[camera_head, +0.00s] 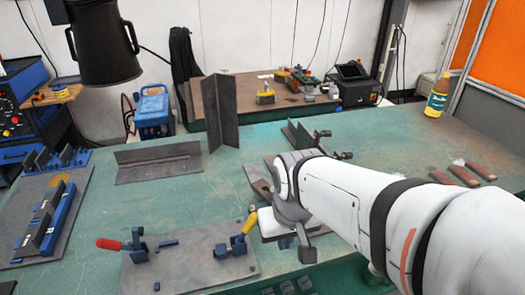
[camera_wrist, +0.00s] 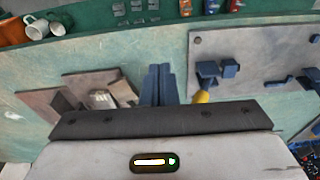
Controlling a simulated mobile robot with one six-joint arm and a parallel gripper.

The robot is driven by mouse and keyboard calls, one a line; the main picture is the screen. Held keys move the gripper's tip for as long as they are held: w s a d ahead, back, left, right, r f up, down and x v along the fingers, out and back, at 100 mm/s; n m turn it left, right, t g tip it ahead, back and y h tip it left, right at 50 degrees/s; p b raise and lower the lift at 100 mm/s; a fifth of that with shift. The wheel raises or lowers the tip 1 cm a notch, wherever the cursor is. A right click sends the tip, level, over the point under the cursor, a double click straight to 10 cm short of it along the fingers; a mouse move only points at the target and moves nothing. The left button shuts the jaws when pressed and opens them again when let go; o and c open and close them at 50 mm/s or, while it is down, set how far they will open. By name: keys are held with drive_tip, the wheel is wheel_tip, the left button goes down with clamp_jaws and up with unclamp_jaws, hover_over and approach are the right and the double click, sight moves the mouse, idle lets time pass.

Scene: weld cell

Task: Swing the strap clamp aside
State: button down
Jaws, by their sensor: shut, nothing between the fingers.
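My gripper (camera_wrist: 158,82) shows in the wrist view with its two blue-grey fingers together and nothing between them. A fixture plate (camera_head: 200,276) lies at the front of the green bench, left of my wrist. It carries a blue clamp with a red handle (camera_head: 109,244) and another with a yellow handle (camera_head: 249,223). I cannot tell for sure which part is the strap clamp. In the wrist view the plate (camera_wrist: 262,42) is right of my fingers. Blue clamp parts (camera_wrist: 217,71) stand on it, and the yellow handle (camera_wrist: 202,97) shows close beside my fingers, partly hidden by my gripper body.
Another fixture (camera_head: 45,222) with blue blocks is at the left. Steel angles (camera_head: 158,162) stand behind. Orange and white mugs (camera_wrist: 36,30) show in the wrist view. Mid-bench is fairly clear.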

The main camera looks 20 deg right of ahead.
drive_tip(key=w+d+r+m+g+y+p, duration=0.25)
drive_tip(key=w+d+m+p, duration=0.65)
drive_tip(key=w+d+m, duration=0.5)
drive_tip(key=shift+g, duration=0.25)
drive_tip(key=x, duration=0.3)
drive_tip(key=s+x, duration=0.1)
drive_tip(key=x, duration=0.2)
drive_tip(key=d+x, duration=0.1)
drive_tip(key=x, duration=0.3)
drive_tip(key=shift+s+f+b, duration=0.2)
drive_tip(key=shift+b, duration=0.1)
drive_tip(key=shift+d, duration=0.15)
